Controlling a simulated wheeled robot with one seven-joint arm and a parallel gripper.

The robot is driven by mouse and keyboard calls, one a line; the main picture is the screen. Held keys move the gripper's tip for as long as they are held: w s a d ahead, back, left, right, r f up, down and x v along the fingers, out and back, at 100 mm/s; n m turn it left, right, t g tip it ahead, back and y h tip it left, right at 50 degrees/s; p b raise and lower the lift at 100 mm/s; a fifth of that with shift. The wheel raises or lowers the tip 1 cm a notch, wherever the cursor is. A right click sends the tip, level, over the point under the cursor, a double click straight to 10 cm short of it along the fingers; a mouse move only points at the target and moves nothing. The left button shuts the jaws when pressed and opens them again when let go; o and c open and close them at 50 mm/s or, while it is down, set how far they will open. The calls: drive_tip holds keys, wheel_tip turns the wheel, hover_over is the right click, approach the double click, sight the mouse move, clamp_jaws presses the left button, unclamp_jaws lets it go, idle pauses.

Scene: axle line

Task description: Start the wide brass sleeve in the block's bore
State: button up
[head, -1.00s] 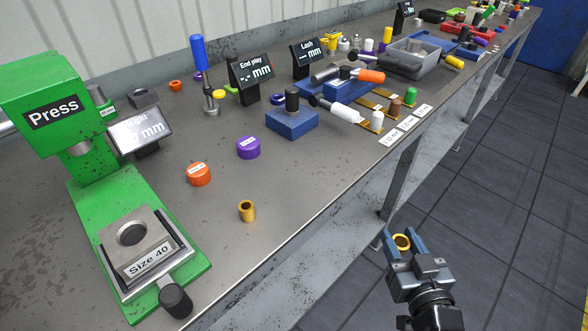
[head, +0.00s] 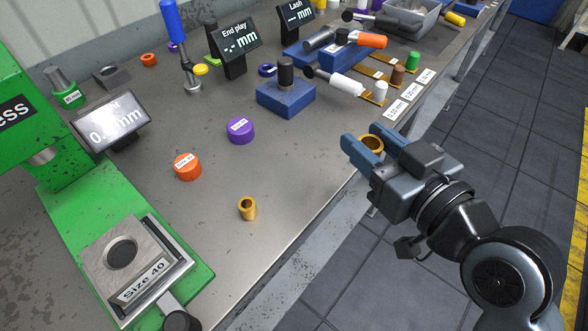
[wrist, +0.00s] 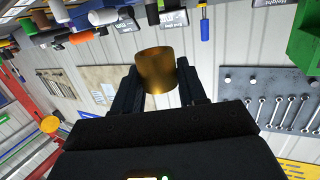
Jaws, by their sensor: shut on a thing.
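My gripper (head: 366,150) is shut on a brass sleeve (head: 371,143), held just off the bench's front edge with its open end facing up. The wrist view shows the same sleeve (wrist: 157,69) between the two fingers. A second, narrower-looking brass sleeve (head: 247,208) stands upright on the bench, left of my gripper. The metal block (head: 152,258), labelled Size 40, sits on the green press bed at the lower left. Its round bore (head: 121,252) is dark and looks empty. My gripper is well to the right of the block.
The green press (head: 28,115) rises behind the block, beside a tilted display (head: 112,122). An orange cap (head: 187,167) and a purple cap (head: 240,130) stand on the bench. A blue fixture (head: 286,97) is behind. Bare bench lies between the loose sleeve and the front edge.

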drive_tip(key=p, duration=0.2)
hover_over(295, 175)
wheel_tip(295, 175, down, 7)
drive_tip(key=shift+f, duration=1.8)
drive_tip(key=shift+f, duration=0.1)
drive_tip(key=shift+f, duration=0.15)
drive_tip(key=o, duration=1.2)
drive_tip(key=shift+c, duration=0.2)
drive_tip(key=shift+d+b+v, duration=0.15)
drive_tip(key=shift+b+v, duration=0.35)
drive_tip(key=shift+v, duration=1.5)
drive_tip(key=shift+d+b+v, duration=0.15)
drive_tip(key=shift+b+v, duration=0.35)
drive_tip(key=shift+v, duration=1.45)
